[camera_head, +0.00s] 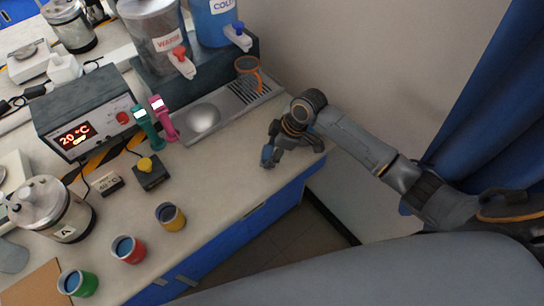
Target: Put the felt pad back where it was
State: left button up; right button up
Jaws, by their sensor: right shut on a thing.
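My right gripper (272,157) is low over the right end of the worktop, near its front edge. It is shut on a small blue piece (266,154), which looks like the felt pad. The gripper's fingers and wrist hide much of it, and I cannot tell whether it touches the worktop. My left gripper is not in view.
The worktop (225,160) is clear left of my right gripper. Yellow (171,217), red (128,249) and green (77,283) cups stand along the front. A drip tray (245,92) holding an orange-rimmed cup (248,70) lies behind. A heater box (85,110) stands left.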

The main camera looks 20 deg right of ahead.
notch_tip(320, 180, down, 3)
jog(key=shift+w+d+f+p, duration=0.1)
jog(key=shift+p, duration=0.45)
jog(key=shift+f, duration=0.1)
jog(key=shift+f, duration=0.1)
jog(key=o, duration=1)
jog(key=shift+r, duration=0.2)
jog(key=b+v, duration=0.1)
jog(key=v, duration=1.1)
